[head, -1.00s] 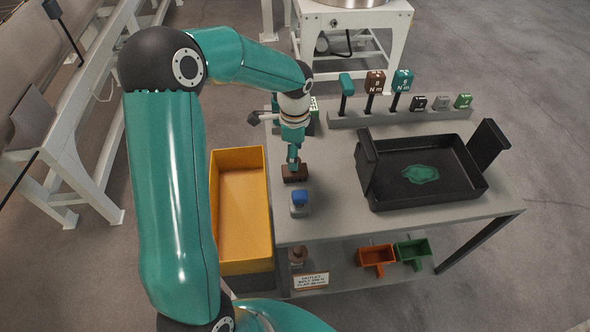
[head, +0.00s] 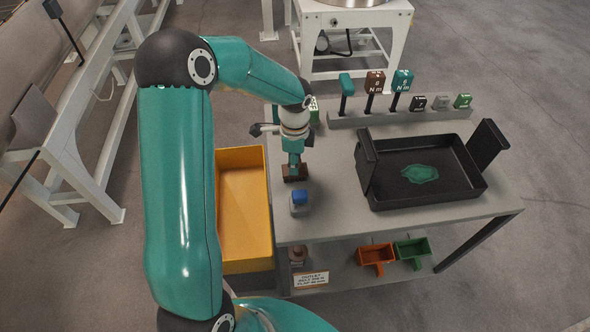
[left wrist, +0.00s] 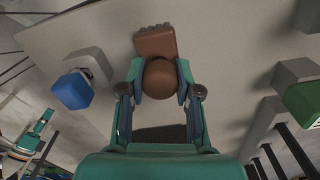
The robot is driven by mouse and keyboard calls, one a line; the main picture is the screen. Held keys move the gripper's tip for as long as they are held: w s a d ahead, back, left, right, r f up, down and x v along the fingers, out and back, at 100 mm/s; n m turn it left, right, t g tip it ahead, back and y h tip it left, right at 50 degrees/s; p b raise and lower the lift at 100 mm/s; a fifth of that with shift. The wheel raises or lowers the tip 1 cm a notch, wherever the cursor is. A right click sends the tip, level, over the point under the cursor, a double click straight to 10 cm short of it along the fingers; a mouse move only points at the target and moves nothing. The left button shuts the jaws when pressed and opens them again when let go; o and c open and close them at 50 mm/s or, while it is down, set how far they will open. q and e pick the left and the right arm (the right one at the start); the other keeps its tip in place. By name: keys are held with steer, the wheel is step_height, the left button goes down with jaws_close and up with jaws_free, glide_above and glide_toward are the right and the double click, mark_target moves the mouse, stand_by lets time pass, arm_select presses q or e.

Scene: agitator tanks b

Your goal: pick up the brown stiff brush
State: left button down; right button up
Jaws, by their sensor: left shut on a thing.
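The brown stiff brush (head: 296,177) is near the left side of the grey table, partly hidden by my left gripper (head: 294,164). In the left wrist view the brush shows a round knob and a blocky brown head (left wrist: 155,42). My left gripper (left wrist: 160,84) is shut on the knob, with one finger on each side. The brush looks to be at the tabletop; I cannot tell whether it touches it. My right gripper is not in view.
A blue-capped grey item (head: 299,202) stands close in front of the brush. A yellow bin (head: 268,215) is at the table's left. A black tray (head: 425,198) is at the right, and a rack (head: 400,117) with several tools is behind.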

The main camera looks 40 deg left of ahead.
arm_select(q)
steer(key=shift+r, duration=0.1)
step_height(320, 180, up, 20)
stand_by(0.8)
steer(key=c, duration=1.5)
jaws_free()
steer(key=c, duration=0.3)
steer(key=shift+f, duration=0.2)
